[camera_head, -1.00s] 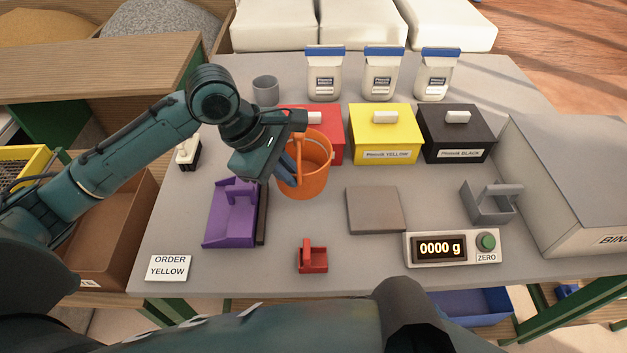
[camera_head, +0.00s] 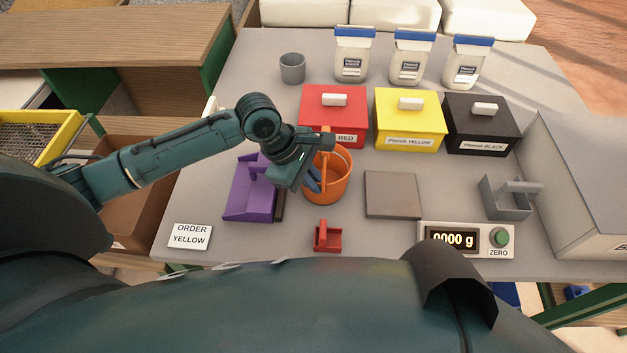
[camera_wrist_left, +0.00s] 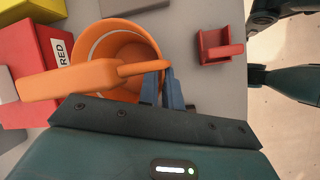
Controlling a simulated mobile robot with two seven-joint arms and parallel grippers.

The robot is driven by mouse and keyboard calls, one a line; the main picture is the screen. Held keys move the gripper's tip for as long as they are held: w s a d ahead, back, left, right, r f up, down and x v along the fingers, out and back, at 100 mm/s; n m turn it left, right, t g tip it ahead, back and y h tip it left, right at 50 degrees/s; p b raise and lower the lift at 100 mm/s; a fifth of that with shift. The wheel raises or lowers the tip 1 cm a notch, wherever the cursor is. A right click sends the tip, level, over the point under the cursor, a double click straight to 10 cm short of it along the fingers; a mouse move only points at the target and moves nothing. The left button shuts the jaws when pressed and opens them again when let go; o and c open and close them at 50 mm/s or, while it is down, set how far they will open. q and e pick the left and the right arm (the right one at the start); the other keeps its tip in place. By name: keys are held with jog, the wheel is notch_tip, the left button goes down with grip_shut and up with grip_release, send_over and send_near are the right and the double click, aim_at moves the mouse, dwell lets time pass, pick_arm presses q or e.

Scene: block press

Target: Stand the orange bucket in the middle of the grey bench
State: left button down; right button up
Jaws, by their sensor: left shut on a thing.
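The orange bucket (camera_head: 339,188) is upright on or just above the grey bench (camera_head: 388,238), between the purple scoop and the grey square plate; I cannot tell if its base touches. Its handle stands up, and shows large in the left wrist view (camera_wrist_left: 70,80). My left gripper (camera_head: 312,180) is at the bucket's left side, shut on the bucket. In the left wrist view its blue fingers (camera_wrist_left: 164,88) close at the handle and rim. The bucket's inside looks empty there. My right gripper is not clearly in view.
The purple scoop (camera_head: 247,195) lies left of the bucket, a small red scoop (camera_head: 327,238) in front. The grey plate (camera_head: 392,194) and scale (camera_head: 465,239) are to the right. Red (camera_head: 318,112), yellow (camera_head: 408,130) and black (camera_head: 482,134) boxes stand behind.

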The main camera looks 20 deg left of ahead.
pick_arm(q)
jog(key=shift+f, duration=0.35)
jog(key=c, duration=1.8)
grip_release()
jog(key=shift+f, duration=0.15)
jog(key=shift+o, duration=1.1)
jog(key=v, duration=1.2)
jog(key=shift+p, duration=0.35)
